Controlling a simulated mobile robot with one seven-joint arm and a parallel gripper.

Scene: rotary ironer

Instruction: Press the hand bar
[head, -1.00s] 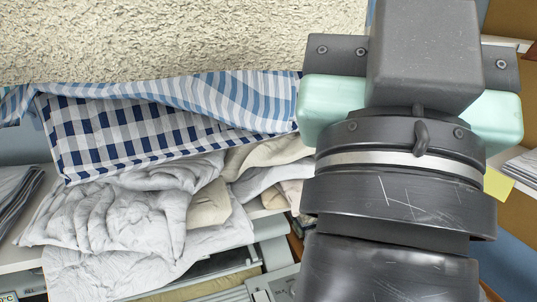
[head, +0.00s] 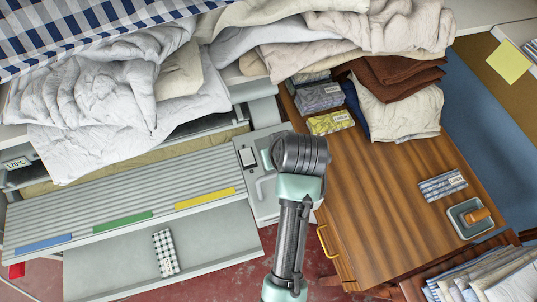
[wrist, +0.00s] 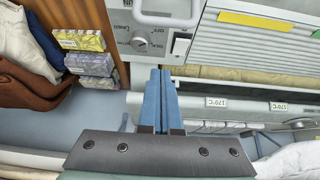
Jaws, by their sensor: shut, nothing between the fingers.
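The rotary ironer has a ribbed feed board (head: 130,205) with blue, green and yellow strips and a beige roller (head: 215,142) behind it. No part is marked as the hand bar; a long pale rail (wrist: 235,106) with 170°C labels runs beside the roller (wrist: 262,75) in the wrist view. The control panel (head: 256,185) is at the ironer's right end; its knob and switch show in the wrist view (wrist: 150,38). My gripper (wrist: 160,72) has its blue fingers shut together and empty, at the panel's edge in that picture. Contact cannot be told. In the head view my wrist hides the fingers.
Crumpled white linen (head: 120,90) lies over the ironer's back left. A wooden cabinet (head: 390,215) to the right carries folded cloths, linen packets (head: 330,122) and a small tray (head: 455,225). A checked packet (head: 165,253) lies on the lower shelf. Red floor shows below.

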